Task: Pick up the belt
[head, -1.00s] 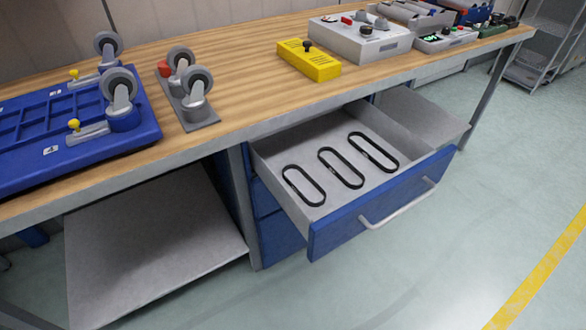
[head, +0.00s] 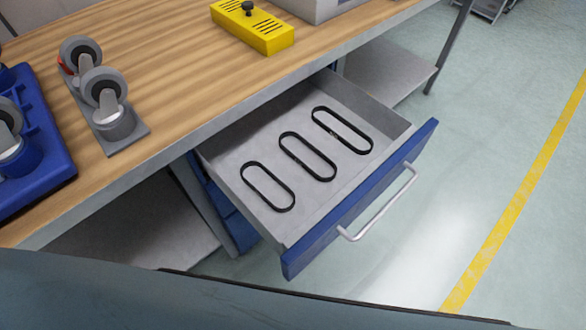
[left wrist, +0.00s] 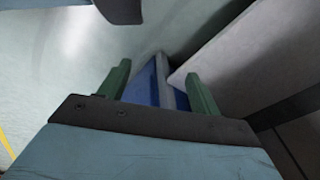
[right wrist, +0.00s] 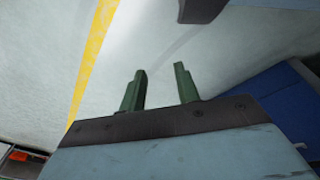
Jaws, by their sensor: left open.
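Three black oval belts lie flat, side by side, in the open drawer (head: 225,158): a left belt (head: 283,210), a middle belt (head: 320,180) and a right belt (head: 362,153). The drawer has a grey inside, a blue front and a silver handle. My left gripper (left wrist: 157,74) is open and empty in the left wrist view, with blue and grey furniture surfaces beyond its green fingers. My right gripper (right wrist: 160,69) has its fingers apart and empty over the floor. Neither gripper shows in the head view, and no belt shows in the wrist views.
The wooden bench top (head: 190,70) overhangs the back of the drawer. It holds a yellow box (head: 262,32), a grey caster plate (head: 125,130) and a blue tray (head: 50,170). A lower shelf (head: 385,70) is right of the drawer. The floor in front is clear.

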